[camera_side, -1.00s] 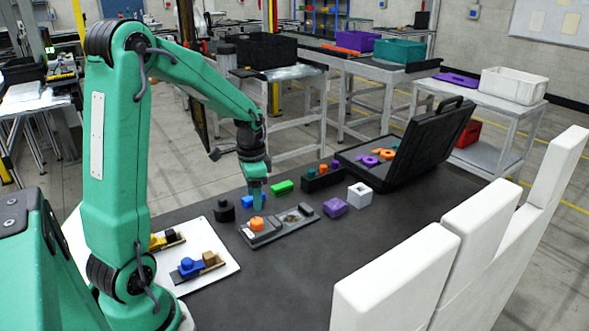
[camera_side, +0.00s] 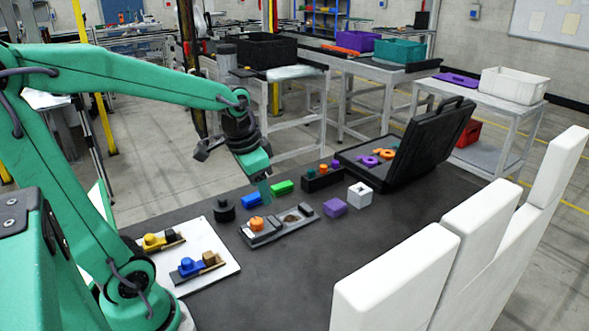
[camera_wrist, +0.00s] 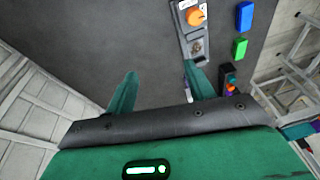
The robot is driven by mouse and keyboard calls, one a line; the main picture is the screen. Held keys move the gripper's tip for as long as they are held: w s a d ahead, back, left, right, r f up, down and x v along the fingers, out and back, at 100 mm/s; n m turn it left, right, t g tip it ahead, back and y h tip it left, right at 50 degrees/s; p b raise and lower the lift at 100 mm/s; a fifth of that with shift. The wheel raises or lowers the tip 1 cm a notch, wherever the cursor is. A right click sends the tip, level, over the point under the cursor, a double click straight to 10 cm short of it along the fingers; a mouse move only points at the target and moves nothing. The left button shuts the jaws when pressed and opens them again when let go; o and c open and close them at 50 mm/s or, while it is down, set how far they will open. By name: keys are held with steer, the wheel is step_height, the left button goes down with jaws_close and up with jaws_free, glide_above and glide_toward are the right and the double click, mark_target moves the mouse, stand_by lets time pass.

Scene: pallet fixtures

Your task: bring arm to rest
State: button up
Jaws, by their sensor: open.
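My green arm reaches over the black table, and my gripper (camera_side: 265,187) hangs tilted above the table's far edge, near the blue block (camera_side: 251,201) and green block (camera_side: 282,187). In the wrist view my gripper (camera_wrist: 160,88) has two green fingers spread apart, with bare dark table between them and nothing held. The grey pallet fixture (camera_side: 266,238) with an orange knobbed part (camera_side: 256,223) lies in front of the gripper. The fixture also shows in the wrist view (camera_wrist: 186,45), at the top, beyond the right finger.
A white board (camera_side: 220,263) with yellow and blue parts lies at left. A black cylinder (camera_side: 224,211), purple block (camera_side: 335,207), white hollow cube (camera_side: 360,195) and open black case (camera_side: 425,150) stand on the table. White panels (camera_side: 400,285) line the right side. The table's front middle is clear.

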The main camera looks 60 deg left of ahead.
steer(key=s+d+r+n+t, duration=0.1)
steer(key=s+d+r+t, duration=0.1)
steer(key=s+d, duration=0.5)
steer(key=shift+r+n+t+h, duration=0.3)
steer(key=shift+r+t, duration=0.1)
steer(key=shift+r, duration=0.5)
